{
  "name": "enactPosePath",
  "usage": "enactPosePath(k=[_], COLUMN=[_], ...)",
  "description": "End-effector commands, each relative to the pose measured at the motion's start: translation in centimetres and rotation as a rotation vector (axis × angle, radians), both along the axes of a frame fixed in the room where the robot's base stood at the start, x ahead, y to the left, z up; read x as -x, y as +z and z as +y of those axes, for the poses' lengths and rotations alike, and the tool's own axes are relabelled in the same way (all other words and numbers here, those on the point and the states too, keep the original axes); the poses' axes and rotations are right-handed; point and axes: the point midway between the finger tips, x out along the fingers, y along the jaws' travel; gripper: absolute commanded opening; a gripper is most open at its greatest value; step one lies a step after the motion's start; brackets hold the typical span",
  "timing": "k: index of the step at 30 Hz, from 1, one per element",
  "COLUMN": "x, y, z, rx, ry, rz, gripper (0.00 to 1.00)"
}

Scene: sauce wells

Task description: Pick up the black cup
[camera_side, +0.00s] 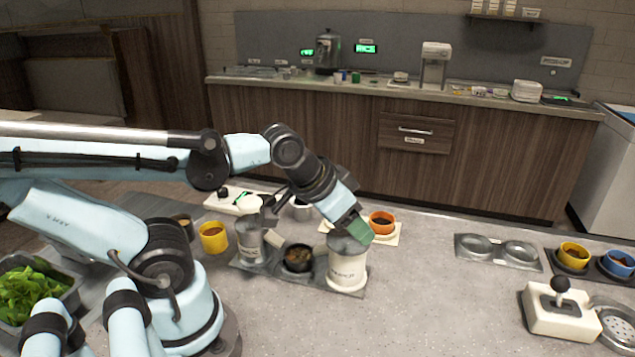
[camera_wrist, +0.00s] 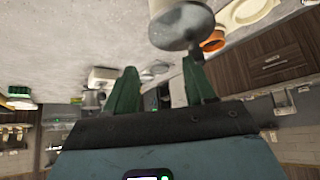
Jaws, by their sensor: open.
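A small black cup (camera_side: 298,259) with dark contents stands on a dark tray (camera_side: 262,267), between two canisters, in the side view. I cannot make it out in the wrist view. My gripper (camera_side: 357,238) is at the upper right of the cup, by the top of the white canister (camera_side: 347,272). Its green fingers are apart and empty in the wrist view (camera_wrist: 160,86). A canister (camera_wrist: 180,26) shows near the right fingertip there; I cannot tell if they touch.
A grey canister (camera_side: 250,242) stands left of the black cup. A yellow cup (camera_side: 213,238) is farther left. An orange cup (camera_side: 382,223) sits on a pale board behind the white canister. The counter right of the tray is clear up to a joystick box (camera_side: 558,314).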

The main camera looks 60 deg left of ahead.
Motion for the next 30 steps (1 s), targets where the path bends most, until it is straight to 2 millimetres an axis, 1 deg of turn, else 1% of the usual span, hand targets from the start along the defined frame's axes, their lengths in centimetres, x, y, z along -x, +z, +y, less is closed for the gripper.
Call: enactPosePath(k=[1,6,7,15,17,19,20,23,27,29,30], x=[0.0,0.0,0.0,0.0,0.0,0.2,0.2,0.7,2.0,2.6,3.1], y=[0.0,0.0,0.0,0.0,0.0,-0.1,-0.1,-0.3,-0.4,-0.4,-0.4], z=[0.0,0.0,0.0,0.1,0.3,0.9,1.3,3.1,6.0,7.0,7.6], rx=[0.000,0.000,0.000,0.002,0.015,0.048,0.069,0.175,0.352,0.420,0.464], ry=[0.000,0.000,0.000,0.005,0.030,0.095,0.138,0.353,0.747,0.913,1.023], rz=[0.000,0.000,0.000,0.002,0.011,0.034,0.049,0.119,0.235,0.278,0.306], gripper=[0.63,0.89,0.92,0.92,0.92,0.92,0.92,0.92,0.92,0.92,0.92])
